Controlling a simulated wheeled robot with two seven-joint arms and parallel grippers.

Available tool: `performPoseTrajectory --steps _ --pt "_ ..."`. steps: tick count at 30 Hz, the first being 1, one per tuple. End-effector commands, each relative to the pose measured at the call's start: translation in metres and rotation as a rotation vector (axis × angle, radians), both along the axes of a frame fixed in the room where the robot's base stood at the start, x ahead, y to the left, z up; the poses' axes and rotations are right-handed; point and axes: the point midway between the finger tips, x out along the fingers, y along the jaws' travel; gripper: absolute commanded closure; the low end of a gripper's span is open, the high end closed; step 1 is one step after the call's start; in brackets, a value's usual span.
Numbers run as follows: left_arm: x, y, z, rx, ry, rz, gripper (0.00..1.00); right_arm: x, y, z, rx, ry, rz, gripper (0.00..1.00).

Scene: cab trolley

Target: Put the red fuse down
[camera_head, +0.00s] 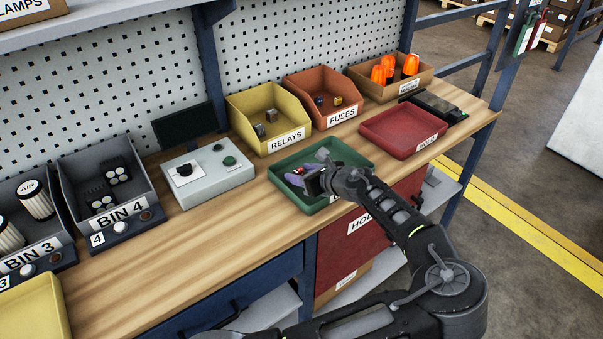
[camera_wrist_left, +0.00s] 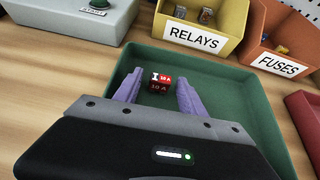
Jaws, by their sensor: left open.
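The red fuse (camera_wrist_left: 160,82) is a small red and dark block marked 10 A. In the left wrist view it sits in the green tray (camera_wrist_left: 235,85), between the tips of my left gripper's purple fingers (camera_wrist_left: 158,92), with a gap on each side. My left gripper (camera_head: 308,169) is open, low over the green tray (camera_head: 357,158) in the head view. The fuse is mostly hidden by the gripper there. My right gripper is not in view.
Behind the tray stand the yellow RELAYS bin (camera_head: 237,108) and orange FUSES bin (camera_head: 315,80). A red tray (camera_head: 400,132) lies to the right. A grey control box (camera_head: 205,190) stands to the left. The wooden bench (camera_head: 190,245) is clear in front of it.

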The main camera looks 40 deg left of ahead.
Motion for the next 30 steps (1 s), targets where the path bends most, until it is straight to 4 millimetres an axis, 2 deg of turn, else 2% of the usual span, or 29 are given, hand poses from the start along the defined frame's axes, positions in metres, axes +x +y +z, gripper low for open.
performPoseTrajectory --steps 2,7,18,21,30 --pt "0.0 -0.001 0.004 0.001 -0.001 -0.001 0.52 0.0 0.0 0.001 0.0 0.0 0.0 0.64" --pt "-0.003 -0.017 0.011 0.0 -0.001 -0.003 0.52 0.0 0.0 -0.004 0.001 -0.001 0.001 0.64" --pt "-0.02 -0.081 0.046 0.0 -0.002 -0.004 0.52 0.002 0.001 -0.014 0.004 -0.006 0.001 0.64" --pt "-0.023 -0.093 0.053 -0.001 -0.002 -0.001 0.52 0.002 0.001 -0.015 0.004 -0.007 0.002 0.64" --pt "-0.027 -0.102 0.06 0.0 0.001 0.002 0.52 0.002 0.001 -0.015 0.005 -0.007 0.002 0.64"
